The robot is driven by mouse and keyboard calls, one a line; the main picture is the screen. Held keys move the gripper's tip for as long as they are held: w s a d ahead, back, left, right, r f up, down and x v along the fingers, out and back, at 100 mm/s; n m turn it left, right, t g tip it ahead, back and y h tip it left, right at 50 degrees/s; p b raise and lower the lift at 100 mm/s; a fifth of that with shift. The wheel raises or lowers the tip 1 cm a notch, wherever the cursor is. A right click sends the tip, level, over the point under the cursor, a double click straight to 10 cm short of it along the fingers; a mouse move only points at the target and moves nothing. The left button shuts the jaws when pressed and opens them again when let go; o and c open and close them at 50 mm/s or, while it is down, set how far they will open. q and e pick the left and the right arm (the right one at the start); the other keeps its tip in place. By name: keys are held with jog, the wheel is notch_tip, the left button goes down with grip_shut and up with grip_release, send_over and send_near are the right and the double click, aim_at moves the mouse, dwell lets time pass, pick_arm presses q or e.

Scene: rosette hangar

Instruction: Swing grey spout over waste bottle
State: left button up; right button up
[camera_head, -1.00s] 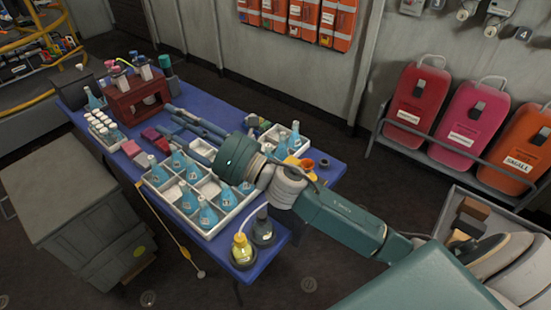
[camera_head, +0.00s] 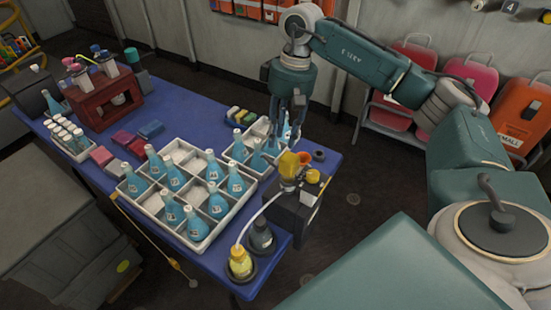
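A pale grey-white curved spout (camera_head: 262,213) runs from a dark box-shaped dispenser (camera_head: 292,218) down to the yellow bottle (camera_head: 239,262) at the table's front corner. Its tip is over or at that bottle's neck. A dark grey bottle (camera_head: 261,237) stands right behind the yellow one; I cannot read which is the waste bottle. The dispenser has a yellow top (camera_head: 289,165). My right gripper (camera_head: 288,130) points down behind the dispenser, by the small rack of blue bottles, apart from the spout. Its finger opening is unclear. My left gripper is out of view.
A white divided crate (camera_head: 190,243) of blue flasks stands left of the dispenser. An orange funnel (camera_head: 304,156) and a dark ring (camera_head: 318,155) lie near the blue table's (camera_head: 340,160) right edge. A brown rack (camera_head: 105,110) stands at the far left.

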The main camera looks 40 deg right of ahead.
notch_tip(320, 180, down, 8)
jog(key=a+p, duration=0.1)
jog(key=shift+a+f+p, duration=0.2)
jog(key=shift+a+p, duration=0.05)
jog(key=shift+p, duration=0.05)
grip_shut()
